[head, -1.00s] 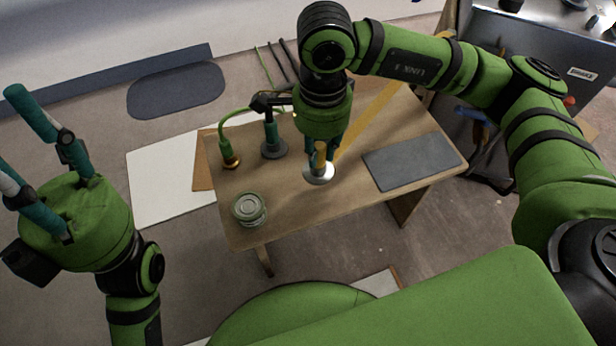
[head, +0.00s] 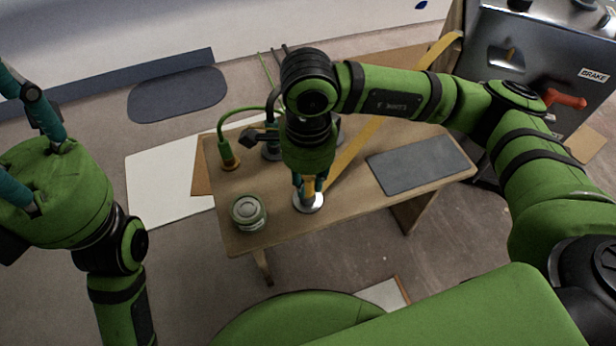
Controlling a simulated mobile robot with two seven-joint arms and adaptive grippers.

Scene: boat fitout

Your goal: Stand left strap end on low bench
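The low bench (head: 350,215) is a wooden table in the middle of the head view. My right gripper (head: 308,186) points down over its near part and is shut on the yellow strap end (head: 309,188). A white round disc (head: 308,203) shows right below the fingers, at the bench top; I cannot tell whether it touches. The yellow strap (head: 352,148) runs from there up to the far right, partly behind my arm. My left gripper (head: 8,125) is at the left edge, fingers spread and empty, tips cut off.
On the bench stand a green cable end on a brass foot (head: 230,162), a dark fitting on a grey foot (head: 271,152), a round tin (head: 248,212) and a grey mat (head: 420,164). A steel cabinet (head: 530,70) with a red handle (head: 565,98) stands far right.

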